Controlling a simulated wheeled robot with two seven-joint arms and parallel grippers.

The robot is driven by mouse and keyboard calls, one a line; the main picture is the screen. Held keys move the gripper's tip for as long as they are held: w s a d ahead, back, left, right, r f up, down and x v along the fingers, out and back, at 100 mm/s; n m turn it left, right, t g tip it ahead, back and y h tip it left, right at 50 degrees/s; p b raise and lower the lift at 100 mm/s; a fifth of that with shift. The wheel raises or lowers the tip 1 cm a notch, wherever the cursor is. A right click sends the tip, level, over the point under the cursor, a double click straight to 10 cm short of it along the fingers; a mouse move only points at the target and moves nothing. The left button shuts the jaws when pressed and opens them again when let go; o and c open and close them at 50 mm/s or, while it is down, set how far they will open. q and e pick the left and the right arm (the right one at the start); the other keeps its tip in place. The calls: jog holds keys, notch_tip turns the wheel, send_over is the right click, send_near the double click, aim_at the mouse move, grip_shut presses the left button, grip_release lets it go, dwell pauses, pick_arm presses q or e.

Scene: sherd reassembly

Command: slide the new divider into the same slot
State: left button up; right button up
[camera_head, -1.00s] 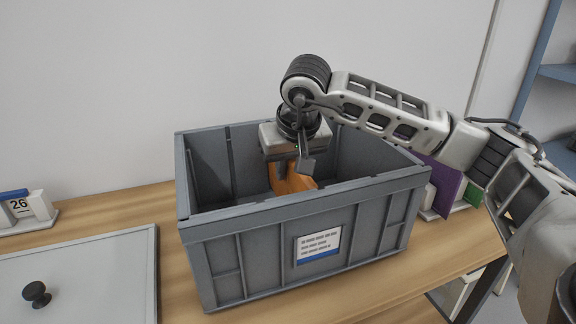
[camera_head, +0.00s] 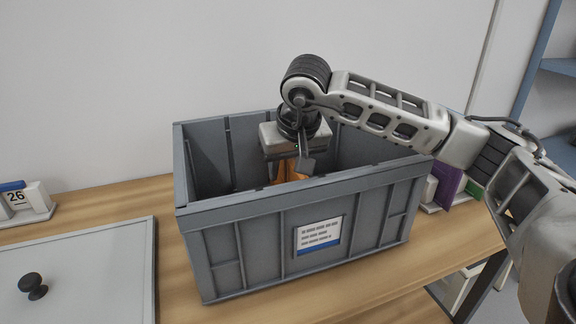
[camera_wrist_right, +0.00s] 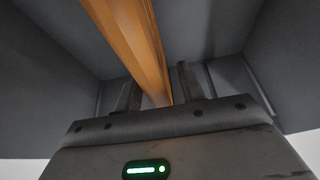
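The orange divider (camera_head: 288,172) is inside the grey crate (camera_head: 208,262), partly hidden by my right gripper and the crate's front rim. My right gripper (camera_head: 290,170) points down into the crate, its fingers on either side of the divider. In the right wrist view, the divider (camera_wrist_right: 140,45) runs between two separated fingers (camera_wrist_right: 158,90), with a dark gap on its right side. The fingers look open around it. Its lower edge is hidden, so I cannot tell how it sits in a slot. My left gripper is not in view.
The crate stands on a wooden table (camera_head: 110,200). A grey lid with a black knob (camera_head: 33,286) lies at the left, near a calendar block (camera_head: 18,198). A purple panel (camera_head: 447,185) and a green one stand right of the crate. A wall is behind.

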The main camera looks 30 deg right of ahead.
jog(key=shift+f, duration=0.1)
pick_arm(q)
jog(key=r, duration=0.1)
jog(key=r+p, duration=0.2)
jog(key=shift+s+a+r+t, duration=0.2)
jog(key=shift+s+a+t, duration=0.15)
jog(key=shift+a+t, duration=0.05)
pick_arm(e)
jog(key=v, duration=1.6)
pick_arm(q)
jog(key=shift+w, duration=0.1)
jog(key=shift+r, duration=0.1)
